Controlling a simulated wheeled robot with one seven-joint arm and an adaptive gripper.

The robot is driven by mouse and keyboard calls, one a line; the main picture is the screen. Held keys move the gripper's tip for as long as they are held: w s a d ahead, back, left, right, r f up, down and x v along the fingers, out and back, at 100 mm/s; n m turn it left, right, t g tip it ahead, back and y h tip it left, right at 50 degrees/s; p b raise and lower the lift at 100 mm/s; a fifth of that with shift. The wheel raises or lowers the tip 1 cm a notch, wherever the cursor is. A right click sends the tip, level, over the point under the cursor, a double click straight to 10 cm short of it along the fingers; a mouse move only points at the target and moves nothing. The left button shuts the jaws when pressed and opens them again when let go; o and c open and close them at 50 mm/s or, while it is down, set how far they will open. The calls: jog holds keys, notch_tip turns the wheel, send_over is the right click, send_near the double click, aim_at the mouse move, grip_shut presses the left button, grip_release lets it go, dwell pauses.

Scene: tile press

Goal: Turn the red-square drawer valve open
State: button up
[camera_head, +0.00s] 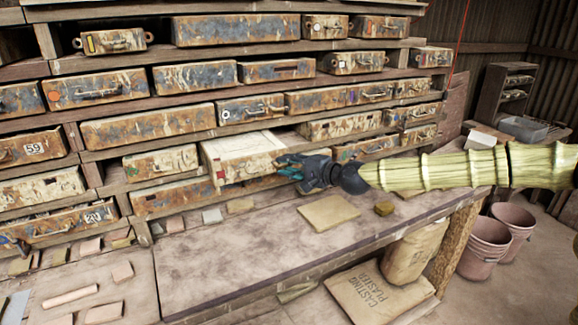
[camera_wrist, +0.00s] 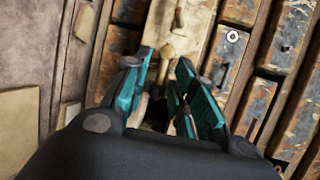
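The red-square drawer (camera_head: 243,146) is cream and rust-stained, with a red square (camera_head: 220,175) at the left end of its front. It juts out from the rack past its neighbours. My gripper (camera_head: 283,165) is at the right end of its front. In the wrist view the pale drawer face (camera_wrist: 195,35) is ahead of my gripper (camera_wrist: 165,57). The teal fingers are apart, with a tan handle-like piece (camera_wrist: 169,48) at or just beyond the tips. I cannot tell whether they touch it. The handle is hidden in the head view.
Several rusty drawers fill the rack around it, including one with a white ring (camera_head: 252,108) just above. The workbench (camera_head: 240,255) below holds a flat tan slab (camera_head: 328,213) and a small block (camera_head: 384,208). Pink buckets (camera_head: 484,247) stand on the floor at right.

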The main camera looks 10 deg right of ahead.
grip_shut()
jog(key=shift+r+n+p, duration=0.2)
jog(key=shift+n+p, duration=0.1)
jog(key=shift+s+a+r+n+t+h+b, duration=0.2)
jog(key=shift+a+r+n+h+b, duration=0.25)
jog(key=shift+n+h, duration=1.2)
jog(key=shift+s+a+r+n+t+h+b, duration=0.25)
jog(key=shift+a+n+h+b, duration=0.35)
jog(key=shift+n+h, duration=1.05)
jog(key=shift+s+a+r+n+t+h+b, duration=0.1)
jog(key=shift+a+r+n+h+b, duration=0.65)
jog(key=shift+n, duration=1.55)
jog(key=shift+d+f+h, duration=0.1)
jog(key=shift+f+h, duration=0.25)
jog(key=shift+h, duration=0.1)
jog(key=shift+o, duration=1.5)
grip_release()
jog(key=shift+r, duration=0.15)
